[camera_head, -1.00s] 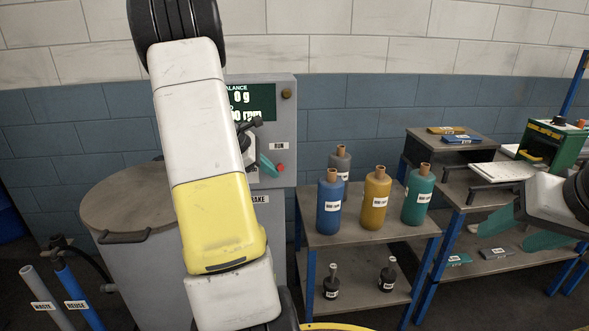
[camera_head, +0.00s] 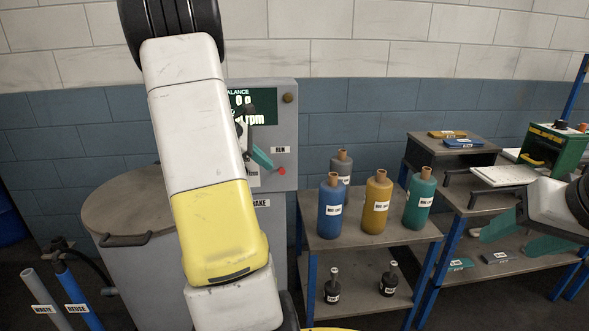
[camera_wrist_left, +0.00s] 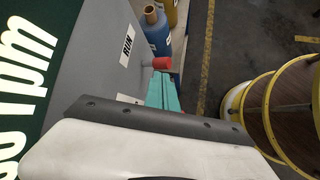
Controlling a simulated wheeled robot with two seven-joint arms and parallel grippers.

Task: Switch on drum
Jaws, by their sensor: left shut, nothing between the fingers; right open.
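The grey control cabinet (camera_head: 285,112) stands behind my left arm, with a dark green display (camera_head: 262,106) showing a partly hidden rpm reading. A red button (camera_head: 281,171) sits below the RUN label (camera_head: 281,150); the left wrist view also shows the button (camera_wrist_left: 161,63). My left gripper (camera_head: 268,163), teal-fingered, is shut and empty with its tips just left of and above the button. I cannot tell whether they touch it. The grey drum vessel (camera_head: 118,205) with its brown lid is left of the cabinet, partly hidden by my arm. My right gripper (camera_head: 505,246) is open and empty at the right.
A small table (camera_head: 325,238) beside the cabinet holds blue, yellow, green and grey bottles, with two small dark bottles below. A shelf rack (camera_head: 457,190) stands behind my right gripper. Waste and reuse pipes (camera_head: 80,300) are at lower left.

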